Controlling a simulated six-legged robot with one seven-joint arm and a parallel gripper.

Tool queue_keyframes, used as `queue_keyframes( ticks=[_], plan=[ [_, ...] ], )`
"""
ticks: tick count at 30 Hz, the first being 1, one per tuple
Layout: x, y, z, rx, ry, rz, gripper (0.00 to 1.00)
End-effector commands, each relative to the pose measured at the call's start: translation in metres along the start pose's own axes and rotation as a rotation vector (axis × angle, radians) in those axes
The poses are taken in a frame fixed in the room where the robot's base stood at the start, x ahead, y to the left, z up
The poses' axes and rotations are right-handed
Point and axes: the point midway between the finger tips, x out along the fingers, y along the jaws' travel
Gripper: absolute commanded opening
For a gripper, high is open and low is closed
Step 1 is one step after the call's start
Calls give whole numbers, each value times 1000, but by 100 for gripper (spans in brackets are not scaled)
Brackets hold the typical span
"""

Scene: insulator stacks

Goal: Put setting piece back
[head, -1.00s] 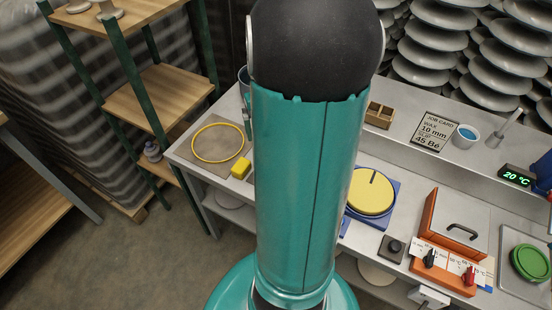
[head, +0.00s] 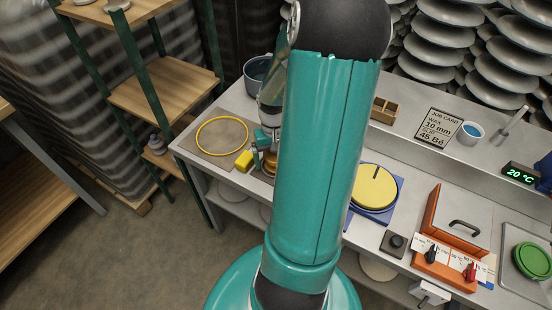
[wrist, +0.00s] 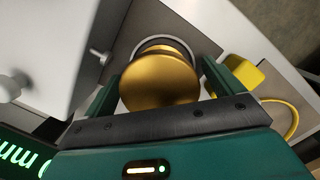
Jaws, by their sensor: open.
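The setting piece appears to be the gold, brass-like round piece (wrist: 158,85) in the wrist view. A round grey and dark rim shows behind its far edge. My gripper (wrist: 161,72) is open, with one green finger on each side of the piece; I cannot tell whether either touches it. In the head view my gripper (head: 265,150) is low over the left part of the bench, partly hidden by my arm, with a small gold patch of the piece (head: 270,166) at it.
A yellow block (head: 244,160) and a yellow ring on a mat (head: 221,119) lie just left of my gripper. A pale device (wrist: 45,50) with a green display (wrist: 25,155) is close by in the wrist view. A yellow disc (head: 374,187) is to the right.

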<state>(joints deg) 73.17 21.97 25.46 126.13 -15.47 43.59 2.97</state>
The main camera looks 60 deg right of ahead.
Motion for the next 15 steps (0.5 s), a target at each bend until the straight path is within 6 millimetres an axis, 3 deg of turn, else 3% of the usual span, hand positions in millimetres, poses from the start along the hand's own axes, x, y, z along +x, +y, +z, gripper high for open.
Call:
queue_keyframes(
  ticks=[8, 15],
  plan=[
    [4, 0, 0, 0, 2, 1, 93],
    [4, 0, 0, 0, 2, 1, 45]
  ],
)
